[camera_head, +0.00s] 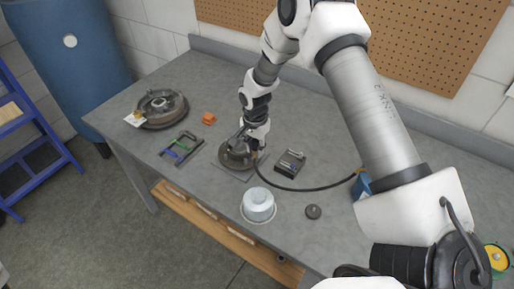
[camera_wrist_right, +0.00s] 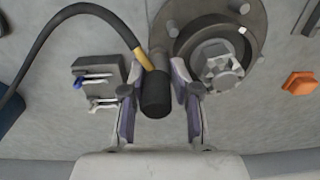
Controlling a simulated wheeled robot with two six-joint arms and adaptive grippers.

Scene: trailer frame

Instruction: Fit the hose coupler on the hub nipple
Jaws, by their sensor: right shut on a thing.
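My right gripper (camera_wrist_right: 158,92) is shut on the hose coupler (camera_wrist_right: 157,95), a dark cylinder with a brass-coloured stem, in the right wrist view. A black hose (camera_wrist_right: 62,22) runs from it to the left. The hub (camera_wrist_right: 222,30), a dark round flange with studs and a grey centre, lies just right of the coupler. I cannot make out the nipple clearly or tell whether the coupler touches it. In the head view, my right gripper (camera_head: 252,143) is above the hub (camera_head: 232,161) and partly hides it. My left gripper is not in view.
A black block with small tools (camera_head: 290,163) stands right of the hub. A white lidded container (camera_head: 258,205) and a dark knob (camera_head: 313,212) stand nearer the front. An orange block (camera_head: 209,118), a green-and-purple tool (camera_head: 181,147) and another hub (camera_head: 160,108) lie left on the grey bench (camera_head: 205,70).

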